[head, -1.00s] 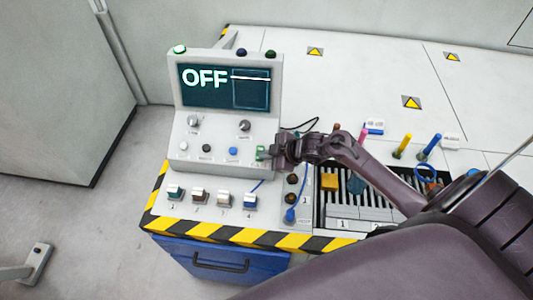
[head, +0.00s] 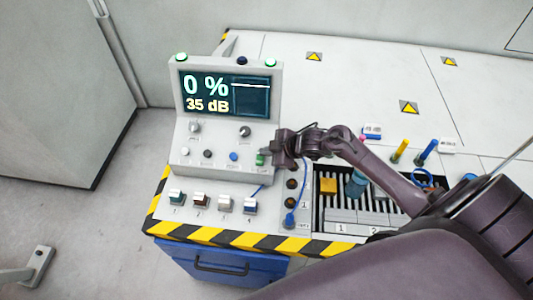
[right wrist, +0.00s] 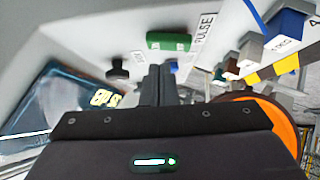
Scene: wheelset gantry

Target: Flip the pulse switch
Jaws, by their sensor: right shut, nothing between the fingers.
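The green switch (head: 260,159) sits at the lower right of the grey console's sloped face (head: 220,140). In the right wrist view the green rocker (right wrist: 168,41) lies beside a label reading PULSE (right wrist: 204,32). My right gripper (head: 275,156) is just to the right of the switch, shut and empty. In the wrist view its closed fingertips (right wrist: 160,72) point toward the rocker; I cannot tell whether they touch it. The console screen (head: 225,93) reads "0 %" and "35 dB". My left gripper is not in view.
Two knobs (head: 245,131) and several small buttons (head: 207,153) share the console face. Several coloured blocks (head: 250,206) stand in front. A blue cable (head: 300,190), a slotted rack (head: 345,215) and upright probes (head: 428,150) are to the right.

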